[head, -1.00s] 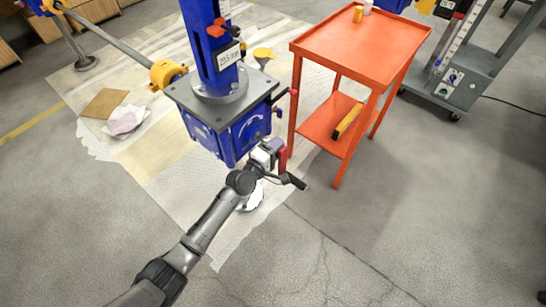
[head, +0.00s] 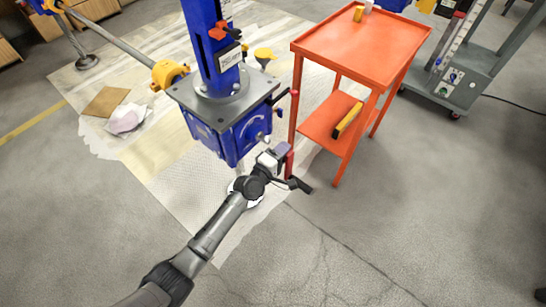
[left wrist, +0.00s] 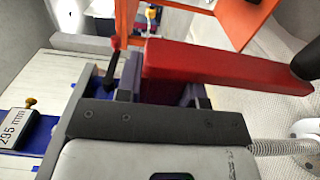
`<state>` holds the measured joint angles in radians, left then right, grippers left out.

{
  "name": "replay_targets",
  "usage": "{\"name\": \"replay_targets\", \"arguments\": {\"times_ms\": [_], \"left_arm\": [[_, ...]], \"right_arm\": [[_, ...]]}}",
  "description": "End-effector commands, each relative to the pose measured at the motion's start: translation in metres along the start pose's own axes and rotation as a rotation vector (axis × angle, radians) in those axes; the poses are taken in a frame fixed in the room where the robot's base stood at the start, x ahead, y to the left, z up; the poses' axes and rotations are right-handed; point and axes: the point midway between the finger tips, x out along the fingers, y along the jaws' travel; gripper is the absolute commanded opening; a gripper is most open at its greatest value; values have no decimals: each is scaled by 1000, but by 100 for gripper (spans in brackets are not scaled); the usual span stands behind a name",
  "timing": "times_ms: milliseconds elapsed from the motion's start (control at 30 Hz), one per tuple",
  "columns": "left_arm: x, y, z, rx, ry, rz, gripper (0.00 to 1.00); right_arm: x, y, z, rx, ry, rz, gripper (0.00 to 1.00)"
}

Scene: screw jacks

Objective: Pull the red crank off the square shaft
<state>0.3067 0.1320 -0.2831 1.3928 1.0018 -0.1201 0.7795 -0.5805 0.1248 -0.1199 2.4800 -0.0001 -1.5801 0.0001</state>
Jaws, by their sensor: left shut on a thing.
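The red crank (head: 289,164) is in my left gripper (head: 277,156), which is shut on its red arm. Its black handle (head: 301,185) points to the lower right. The crank arm also crosses the left wrist view (left wrist: 225,66), with the black grip at the right edge. The blue screw jack (head: 232,128) stands just up and left of the gripper. The short metal shaft (head: 262,138) shows on the jack's side face, and the crank appears apart from it. The crank's socket is hidden. My right gripper is in neither view.
An orange cart (head: 350,66) stands close to the right of the crank, with a yellow-and-black tool (head: 348,119) on its lower shelf. A small red-tipped lever (head: 287,94) sticks out from the jack. The floor at the lower right is clear.

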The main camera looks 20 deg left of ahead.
Motion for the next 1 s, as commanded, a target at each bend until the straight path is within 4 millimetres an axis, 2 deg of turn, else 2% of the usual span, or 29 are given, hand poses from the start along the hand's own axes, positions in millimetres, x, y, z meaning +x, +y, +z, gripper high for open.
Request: {"name": "replay_targets", "arguments": {"times_ms": [333,800,1000], "left_arm": [[1,6,4,-2,1,8,0],[1,4,45,-2,0,5,0],[1,4,56,-1,1,5,0]], "right_arm": [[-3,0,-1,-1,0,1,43],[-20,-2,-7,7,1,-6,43],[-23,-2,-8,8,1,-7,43]]}}
